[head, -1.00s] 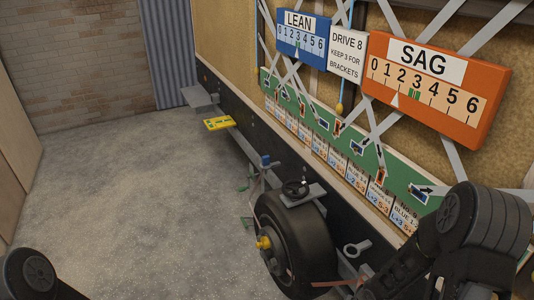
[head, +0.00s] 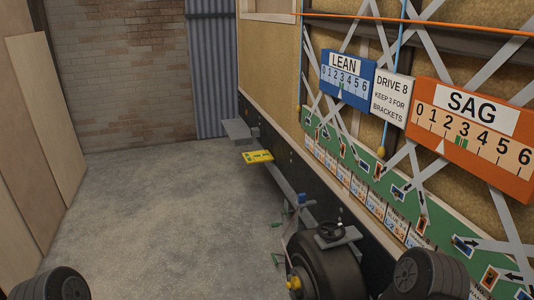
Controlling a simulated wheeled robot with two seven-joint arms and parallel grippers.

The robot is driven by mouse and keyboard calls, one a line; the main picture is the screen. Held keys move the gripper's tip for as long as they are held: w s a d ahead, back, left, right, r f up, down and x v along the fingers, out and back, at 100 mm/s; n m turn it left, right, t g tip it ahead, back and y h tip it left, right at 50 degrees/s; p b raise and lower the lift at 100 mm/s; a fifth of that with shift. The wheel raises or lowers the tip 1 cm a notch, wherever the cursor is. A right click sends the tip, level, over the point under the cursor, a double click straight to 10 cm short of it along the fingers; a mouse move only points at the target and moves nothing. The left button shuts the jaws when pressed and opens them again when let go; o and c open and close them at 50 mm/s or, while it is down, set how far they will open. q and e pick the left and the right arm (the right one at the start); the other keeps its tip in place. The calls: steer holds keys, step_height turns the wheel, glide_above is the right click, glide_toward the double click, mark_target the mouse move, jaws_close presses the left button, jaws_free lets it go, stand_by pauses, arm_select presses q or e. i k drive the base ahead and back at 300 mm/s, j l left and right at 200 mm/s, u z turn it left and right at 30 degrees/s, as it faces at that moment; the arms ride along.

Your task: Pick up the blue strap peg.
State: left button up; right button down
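A small blue piece (head: 301,198) stands beside the trailer's lower rail, just behind the black wheel. It may be the blue strap peg, but it is too small to be sure. Only rounded dark parts of my two arms show, at the bottom left and bottom right. Neither of my grippers is in view, so what they hold is hidden.
The black tyre (head: 330,268) with a yellow hub piece (head: 294,283) stands at the bottom. A yellow level-like tool (head: 258,157) lies on the trailer's side. LEAN (head: 347,78) and SAG (head: 474,126) gauges hang on the wall. The concrete floor (head: 150,215) at left is clear.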

mark_target(301, 200)
steer(key=i+l+u, duration=0.1)
steer(key=i+u, duration=0.4)
steer(key=i, duration=0.9)
